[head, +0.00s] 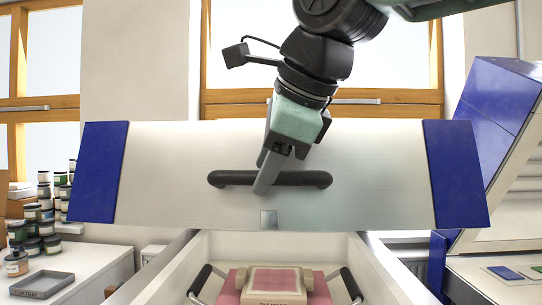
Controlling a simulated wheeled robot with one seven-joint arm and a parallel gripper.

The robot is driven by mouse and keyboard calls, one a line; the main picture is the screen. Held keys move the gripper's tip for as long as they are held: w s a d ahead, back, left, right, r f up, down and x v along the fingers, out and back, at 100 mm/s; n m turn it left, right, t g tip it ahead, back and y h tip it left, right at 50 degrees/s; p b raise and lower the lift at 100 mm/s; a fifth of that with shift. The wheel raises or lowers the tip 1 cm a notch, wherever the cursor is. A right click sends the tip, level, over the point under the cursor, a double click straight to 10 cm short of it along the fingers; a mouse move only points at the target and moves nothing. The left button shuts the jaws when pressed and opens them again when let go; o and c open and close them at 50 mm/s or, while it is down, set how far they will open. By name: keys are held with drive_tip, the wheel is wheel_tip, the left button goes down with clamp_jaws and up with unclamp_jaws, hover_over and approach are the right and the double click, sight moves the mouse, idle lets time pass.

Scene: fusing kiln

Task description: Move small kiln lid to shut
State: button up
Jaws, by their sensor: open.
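The small kiln lid (170,165) stands raised and tilted in the middle of the head view, with a brushed silver face and blue ends. A black bar handle (308,179) runs across its face. My gripper (265,176) is at the left half of this handle, jaws open. One finger passes in front of the bar; the other is partly hidden behind it, so I cannot tell whether either touches. Below the lid is the open kiln body (200,255) with pale walls.
Inside the kiln body lies a pinkish framed piece (275,281) between black side handles (351,284). Another blue and silver raised lid (500,105) stands at right. Stacked jars (33,222) and a grey tray (42,284) are on the left counter.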

drive_tip(key=p+v, duration=0.1)
drive_tip(key=v, duration=1.6)
drive_tip(key=shift+s+p, duration=0.25)
drive_tip(key=shift+p, duration=0.05)
wheel_tip(320, 180, down, 21)
drive_tip(key=n+g+h+p, duration=0.25)
drive_tip(key=n+p, duration=0.25)
drive_tip(key=n, duration=0.8)
drive_tip(key=s+d+f+n+g+h+p, duration=0.1)
drive_tip(key=s+d+f+n, duration=0.3)
drive_tip(key=f, duration=0.3)
drive_tip(key=s+d+f+n+g+p, duration=0.2)
drive_tip(key=s+d+f+n, duration=0.3)
drive_tip(key=d+f+n, duration=0.1)
wheel_tip(320, 180, down, 2)
drive_tip(key=shift+d+f+n+h, duration=0.25)
drive_tip(key=shift+n+h, duration=0.1)
drive_tip(key=shift+n, duration=0.25)
